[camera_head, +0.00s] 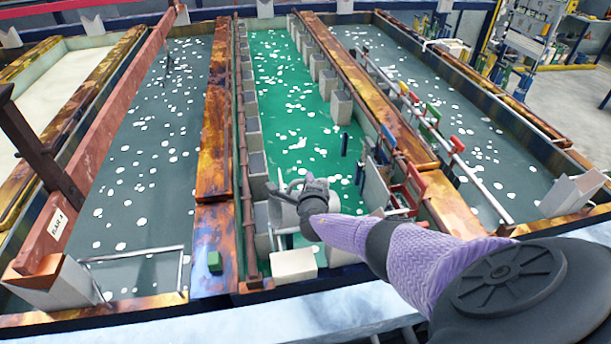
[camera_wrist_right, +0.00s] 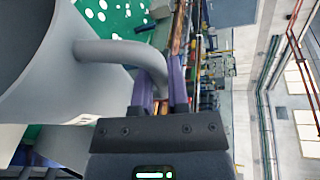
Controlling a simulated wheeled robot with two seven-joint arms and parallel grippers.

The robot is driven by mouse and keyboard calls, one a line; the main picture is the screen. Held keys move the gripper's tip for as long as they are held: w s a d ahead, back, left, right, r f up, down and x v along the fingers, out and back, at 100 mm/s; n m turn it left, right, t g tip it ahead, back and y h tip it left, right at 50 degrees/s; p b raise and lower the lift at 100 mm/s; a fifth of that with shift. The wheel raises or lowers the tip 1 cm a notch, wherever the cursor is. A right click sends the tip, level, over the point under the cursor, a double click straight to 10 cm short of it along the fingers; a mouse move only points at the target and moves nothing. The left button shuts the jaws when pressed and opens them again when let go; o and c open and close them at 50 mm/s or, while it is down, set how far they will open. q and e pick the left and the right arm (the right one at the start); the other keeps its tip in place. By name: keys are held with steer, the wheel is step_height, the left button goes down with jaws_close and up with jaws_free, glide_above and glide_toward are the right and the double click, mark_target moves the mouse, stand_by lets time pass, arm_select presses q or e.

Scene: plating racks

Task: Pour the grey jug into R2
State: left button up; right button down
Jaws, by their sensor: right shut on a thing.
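The grey jug (camera_head: 283,214) is held over the near end of the middle tank of green liquid (camera_head: 290,120). My right gripper (camera_head: 297,192) is shut on its handle. In the right wrist view, the jug (camera_wrist_right: 40,75) fills the left side, and its curved handle (camera_wrist_right: 115,52) runs between the fingers of my right gripper (camera_wrist_right: 162,92). The jug's mouth and contents cannot be made out, and no stream of liquid shows. No label reading R2 is legible in either view. My left gripper is not in view.
Tanks of dark liquid lie on the left (camera_head: 145,150) and right (camera_head: 450,120). Rusty beams (camera_head: 213,150) separate the tanks. A red slanted beam (camera_head: 115,125) stands at left.

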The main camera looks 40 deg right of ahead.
mark_target(292, 190)
steer(key=shift+w+a+f+n+h+b, duration=0.15)
steer(key=shift+a+f+n+b, duration=0.2)
steer(key=shift+a, duration=0.1)
steer(key=shift+w+a+f+n+h+b, duration=0.1)
steer(key=shift+a+f+n+h+b, duration=0.05)
steer(key=shift+a+f+n+b, duration=0.2)
steer(key=shift+a+r, duration=0.1)
steer(key=shift+r, duration=0.05)
stand_by(0.7)
steer(key=shift+w+a+r+n+t+h, duration=0.1)
steer(key=shift+w+a+n+t+h, duration=0.1)
steer(key=shift+a+n, duration=0.25)
steer(key=shift+w+a+r+n+t+h, duration=0.15)
steer(key=shift+a+n+t+h, duration=0.1)
steer(key=shift+a, duration=0.35)
steer(key=shift+f, duration=0.1)
